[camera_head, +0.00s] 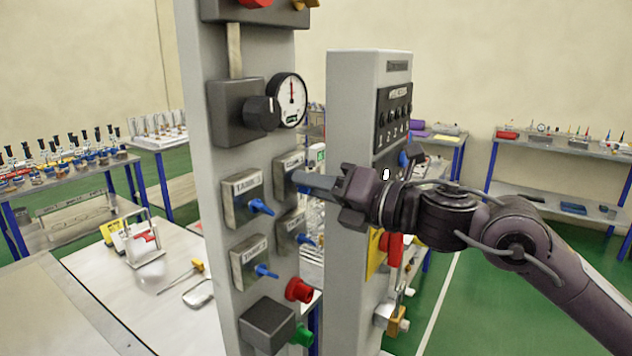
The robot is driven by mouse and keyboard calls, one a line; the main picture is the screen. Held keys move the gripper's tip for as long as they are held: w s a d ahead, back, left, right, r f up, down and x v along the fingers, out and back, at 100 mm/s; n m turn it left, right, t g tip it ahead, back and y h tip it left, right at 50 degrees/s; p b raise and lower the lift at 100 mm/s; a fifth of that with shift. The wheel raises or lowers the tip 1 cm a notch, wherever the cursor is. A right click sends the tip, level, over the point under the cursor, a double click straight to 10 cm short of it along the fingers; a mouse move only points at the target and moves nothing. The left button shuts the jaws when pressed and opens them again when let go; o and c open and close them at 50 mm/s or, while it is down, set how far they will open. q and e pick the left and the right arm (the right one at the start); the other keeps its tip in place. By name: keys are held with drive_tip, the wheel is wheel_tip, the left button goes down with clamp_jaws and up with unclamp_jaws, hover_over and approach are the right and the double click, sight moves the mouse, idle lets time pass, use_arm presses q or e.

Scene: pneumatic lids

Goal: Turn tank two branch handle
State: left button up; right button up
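A tall grey panel (210,130) carries several dark valve blocks with blue handles. The upper left block (241,197) and lower left block (249,262) have labels that seem to start with "TANK"; I cannot read the numbers. Their blue handles (261,207) and (266,271) point right and slightly down. An upper right block (287,172) and a lower right block (290,228) sit beside them. My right gripper (308,181) is at the upper right block, its fingers in front of that block's handle. Finger gap and contact are hidden. My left gripper is out of view.
A black knob (261,113) and gauge (291,100) sit above the blocks. A red button (298,290) and green button (302,335) are below. A second grey panel (351,100) stands behind my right gripper. Tables with glassware (70,165) stand at left.

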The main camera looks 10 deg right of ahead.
clamp_jaws()
drive_tip(key=shift+n+b, duration=6.4)
drive_tip(key=shift+n, duration=2.5)
